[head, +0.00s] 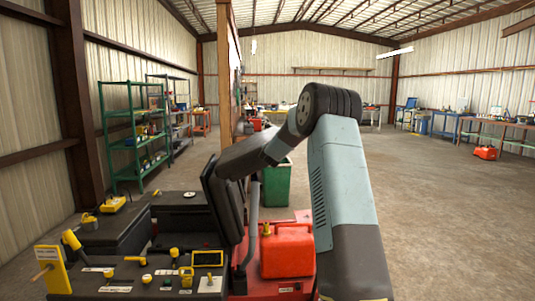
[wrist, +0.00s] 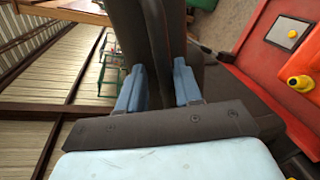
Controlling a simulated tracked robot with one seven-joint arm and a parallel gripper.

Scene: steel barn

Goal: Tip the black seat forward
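The black seat (head: 222,198) stands with its backrest close to upright behind the control panel in the head view. My gripper reaches the upper part of the backrest from the right; its fingers are hidden in the head view. In the wrist view the two blue fingers of my gripper (wrist: 160,88) stand apart, one on each side of the dark backrest (wrist: 152,30). The backrest fills the gap between them, and the fingers appear to press on both faces.
A control panel (head: 130,283) with yellow knobs lies left of the seat. A red fuel can (head: 288,251) stands right of it on a red deck. A green bin (head: 277,184) and a wooden post (head: 224,75) stand behind. The floor at right is open.

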